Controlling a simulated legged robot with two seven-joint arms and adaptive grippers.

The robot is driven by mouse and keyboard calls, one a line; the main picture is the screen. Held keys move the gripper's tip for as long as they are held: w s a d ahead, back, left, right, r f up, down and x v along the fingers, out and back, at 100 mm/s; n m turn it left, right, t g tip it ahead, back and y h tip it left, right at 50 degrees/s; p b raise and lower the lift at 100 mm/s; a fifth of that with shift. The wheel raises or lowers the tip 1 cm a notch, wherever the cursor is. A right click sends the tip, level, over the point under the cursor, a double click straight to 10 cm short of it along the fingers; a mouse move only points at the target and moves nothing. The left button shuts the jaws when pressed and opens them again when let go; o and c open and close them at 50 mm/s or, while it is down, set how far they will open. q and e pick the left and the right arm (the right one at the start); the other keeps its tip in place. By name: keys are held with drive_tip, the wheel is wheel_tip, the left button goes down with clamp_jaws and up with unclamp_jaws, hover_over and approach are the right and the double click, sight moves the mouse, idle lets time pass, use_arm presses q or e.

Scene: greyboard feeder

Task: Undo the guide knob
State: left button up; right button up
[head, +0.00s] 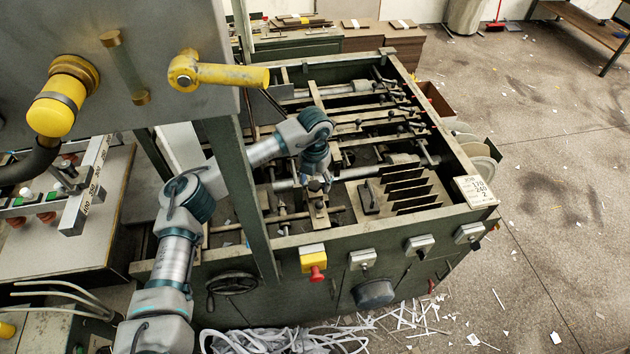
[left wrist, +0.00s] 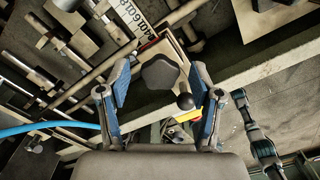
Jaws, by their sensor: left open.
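A dark lobed knob (left wrist: 160,75), which looks like the guide knob, shows in the left wrist view. My left gripper (left wrist: 160,85) is open, with one blue-padded finger on each side of the knob. There is a visible gap at the left finger; I cannot tell whether the right one touches. In the head view my left gripper (head: 317,186) points down over the guide rails of the feeder (head: 368,234). The knob cannot be made out there, behind or below the gripper.
A small black ball handle (left wrist: 185,102) stands close to the right finger. A numbered scale strip (left wrist: 132,18) lies beyond the knob. In the head view, upright slats (head: 405,190) stand right of the gripper, and a green post (head: 240,190) rises left of it.

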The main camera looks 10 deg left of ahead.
sight(315, 183)
use_arm(q)
wheel_tip(315, 183, up, 12)
idle(0.5)
drive_tip(key=shift+w+f, duration=0.1)
